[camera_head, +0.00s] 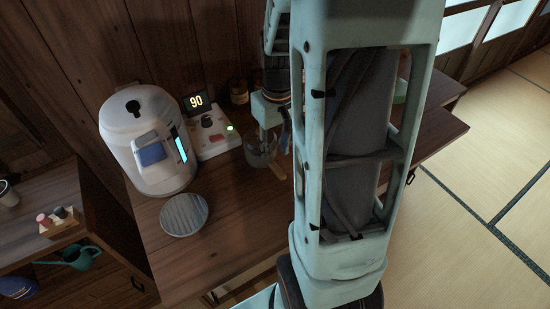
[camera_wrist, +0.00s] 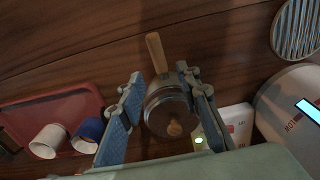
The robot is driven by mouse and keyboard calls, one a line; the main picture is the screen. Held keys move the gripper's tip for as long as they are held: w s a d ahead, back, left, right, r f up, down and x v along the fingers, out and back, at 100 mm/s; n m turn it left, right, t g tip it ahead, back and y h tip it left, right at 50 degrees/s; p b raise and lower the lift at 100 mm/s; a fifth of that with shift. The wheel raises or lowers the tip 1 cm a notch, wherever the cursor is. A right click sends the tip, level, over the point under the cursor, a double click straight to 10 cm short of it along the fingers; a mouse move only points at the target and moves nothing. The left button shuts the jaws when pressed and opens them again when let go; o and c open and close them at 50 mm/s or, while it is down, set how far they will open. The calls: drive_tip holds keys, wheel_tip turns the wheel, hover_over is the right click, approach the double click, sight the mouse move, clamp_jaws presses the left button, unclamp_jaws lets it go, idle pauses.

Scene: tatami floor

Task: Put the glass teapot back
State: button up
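The glass teapot (camera_wrist: 166,104) has a round body, a wooden lid knob and a straight wooden handle (camera_wrist: 157,52). In the head view the teapot (camera_head: 259,152) is on the dark wooden counter, right of the white base unit, and partly hidden by my arm. My gripper (camera_wrist: 160,80) has one blue-padded finger on each side of the pot. A narrow gap shows beside the left finger; the right finger overlaps the pot's edge, and contact there is unclear. In the head view my gripper (camera_head: 272,118) is just above the pot, mostly hidden.
The white base unit (camera_head: 213,138) has a "90" display and a green light. A white water boiler (camera_head: 146,140) and a round ribbed tray (camera_head: 184,214) are left of it. The wrist view shows a red tray (camera_wrist: 62,106) with a white cup (camera_wrist: 48,141) and a blue cup (camera_wrist: 88,132).

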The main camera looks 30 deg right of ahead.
drive_tip(key=shift+s+r, duration=0.1)
drive_tip(key=shift+r, duration=2.3)
